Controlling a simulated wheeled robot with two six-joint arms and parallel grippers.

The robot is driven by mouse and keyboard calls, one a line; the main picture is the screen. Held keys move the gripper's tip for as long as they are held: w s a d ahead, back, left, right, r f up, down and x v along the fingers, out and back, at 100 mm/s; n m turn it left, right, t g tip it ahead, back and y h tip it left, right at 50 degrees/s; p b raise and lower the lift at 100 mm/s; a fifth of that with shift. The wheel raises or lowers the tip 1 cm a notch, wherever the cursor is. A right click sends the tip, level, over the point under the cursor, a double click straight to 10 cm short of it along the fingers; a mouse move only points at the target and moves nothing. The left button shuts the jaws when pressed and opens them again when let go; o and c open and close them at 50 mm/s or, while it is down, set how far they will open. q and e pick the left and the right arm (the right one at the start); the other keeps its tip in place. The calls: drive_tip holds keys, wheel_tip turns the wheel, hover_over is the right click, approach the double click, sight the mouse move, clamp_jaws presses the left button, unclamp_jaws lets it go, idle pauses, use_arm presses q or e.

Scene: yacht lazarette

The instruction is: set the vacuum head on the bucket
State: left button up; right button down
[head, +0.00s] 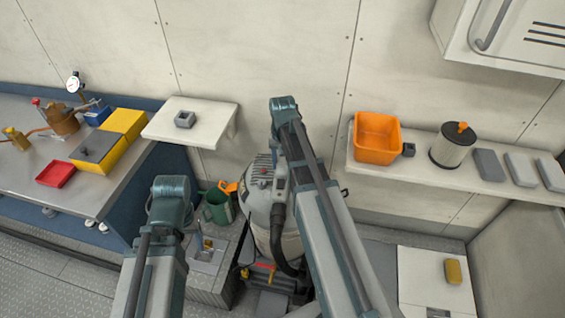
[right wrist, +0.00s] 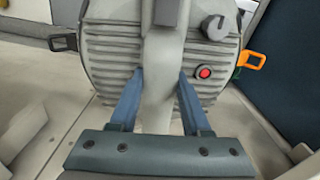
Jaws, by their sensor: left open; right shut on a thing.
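The vacuum head (head: 258,172) is grey and ribbed, with a red button, and shows at the middle of the head view. The right wrist view shows the head (right wrist: 115,60) close up, with a knob and the red button. My right gripper (right wrist: 158,100) is shut on its pale grey handle, one finger on each side. The light grey bucket (head: 259,215) is directly below the head; I cannot tell whether the two touch all round. My left gripper (head: 170,205) is at lower left, apart from the vacuum; its fingers are mostly hidden by the arm.
A green watering can (head: 217,208) stands left of the vacuum. A workbench (head: 125,165) with a red tray (head: 55,174) is at left. A shelf at right holds an orange bin (head: 377,140) and a canister filter (head: 452,147). A small wall shelf (head: 215,117) is behind.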

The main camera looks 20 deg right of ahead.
drive_tip(key=shift+f+b, duration=0.5)
idle(0.8)
drive_tip(key=shift+c, duration=1.4)
unclamp_jaws()
drive_tip(key=shift+r, duration=0.1)
wheel_tip(320, 180, up, 14)
drive_tip(key=p, duration=1.4)
drive_tip(key=shift+f, duration=0.2)
